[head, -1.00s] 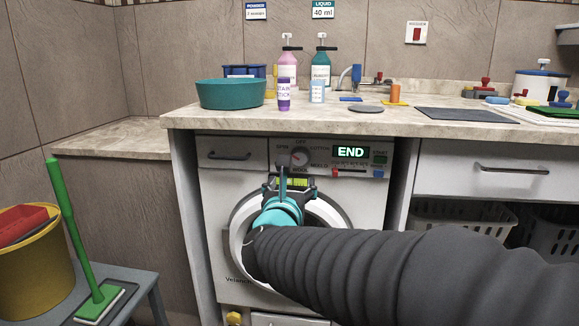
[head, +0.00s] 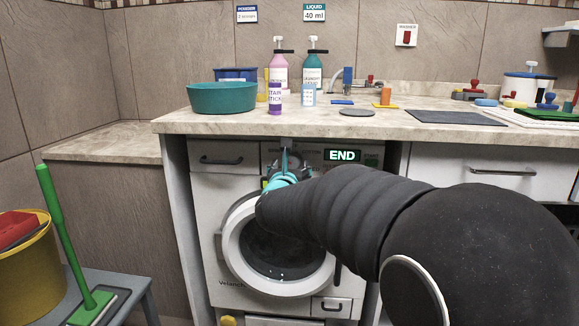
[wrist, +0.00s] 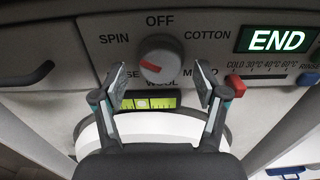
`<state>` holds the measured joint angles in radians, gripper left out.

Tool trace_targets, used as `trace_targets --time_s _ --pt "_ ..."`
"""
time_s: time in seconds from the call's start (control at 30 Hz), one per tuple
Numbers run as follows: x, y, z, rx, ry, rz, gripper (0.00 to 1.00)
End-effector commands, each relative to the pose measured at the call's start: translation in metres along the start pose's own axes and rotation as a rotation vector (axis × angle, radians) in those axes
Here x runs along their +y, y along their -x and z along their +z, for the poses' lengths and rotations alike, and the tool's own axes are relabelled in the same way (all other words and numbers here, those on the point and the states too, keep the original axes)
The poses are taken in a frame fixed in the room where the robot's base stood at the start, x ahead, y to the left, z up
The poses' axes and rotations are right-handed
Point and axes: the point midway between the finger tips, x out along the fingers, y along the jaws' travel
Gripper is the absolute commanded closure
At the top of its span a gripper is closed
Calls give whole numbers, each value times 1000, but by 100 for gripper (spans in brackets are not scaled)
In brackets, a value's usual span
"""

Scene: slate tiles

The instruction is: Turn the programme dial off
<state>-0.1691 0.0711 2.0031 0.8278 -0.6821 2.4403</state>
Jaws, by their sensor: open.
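The programme dial (wrist: 163,52) is a round grey knob on the washing machine's panel, with OFF printed above it. Its red mark lies on its left side, roughly toward SPIN and away from OFF. My gripper (wrist: 159,84) is open and empty. In the wrist view its two fingers stand apart, below and to either side of the dial. I see no contact with the dial. In the head view my gripper (head: 285,163) is up at the panel and hides the dial. The washing machine (head: 212,190) shows END on its display (head: 342,155).
A red slider (wrist: 235,85) and a blue button (wrist: 308,79) sit right of the dial. A green level vial (wrist: 150,102) shows between the fingers. The worktop edge (head: 300,128) overhangs the panel. The round door (head: 232,245) is below.

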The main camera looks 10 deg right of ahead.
Motion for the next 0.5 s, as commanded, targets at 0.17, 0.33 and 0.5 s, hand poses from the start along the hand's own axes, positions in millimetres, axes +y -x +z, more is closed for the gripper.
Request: trace_targets --time_s 0.17,0.33,0.5 --pt "0 -2 0 -1 0 0 28" --pt "0 -2 0 -1 0 0 35" --pt "0 -2 0 -1 0 0 78"
